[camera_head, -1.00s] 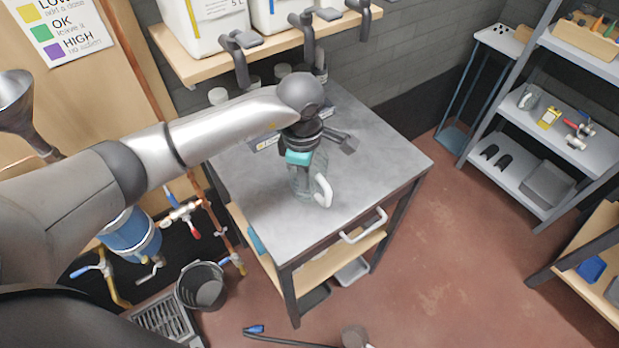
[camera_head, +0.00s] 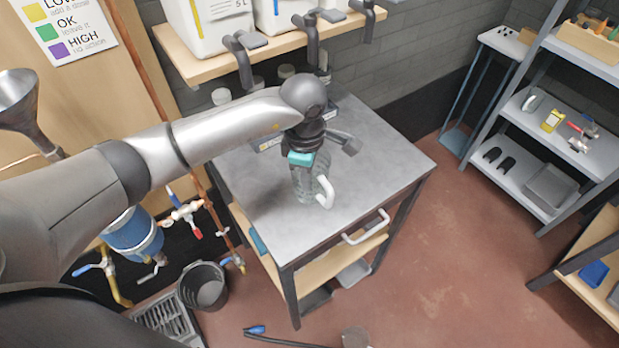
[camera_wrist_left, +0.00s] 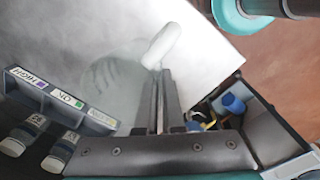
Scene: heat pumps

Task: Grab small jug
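The small jug (camera_head: 303,184) is clear, with a white handle (camera_head: 326,192). It stands upright on the grey-topped table (camera_head: 375,165). My left gripper (camera_head: 304,160) comes down over the jug from above and hides part of its top. In the left wrist view, the left gripper (camera_wrist_left: 163,100) has its two dark fingers close together with a narrow gap. The white handle (camera_wrist_left: 165,44) shows at and just beyond the fingertips, and the faint jug body (camera_wrist_left: 108,82) lies to their left. I cannot tell whether the fingers pinch the jug. My right gripper is not in view.
A wooden shelf (camera_head: 190,66) with white containers and dark taps overhangs the table's back. A labelled rack (camera_wrist_left: 62,98) and small bottles (camera_wrist_left: 22,135) stand near the gripper. A black bucket (camera_head: 205,287) is on the floor at left. A metal shelf unit (camera_head: 535,175) stands at right, with clear floor between.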

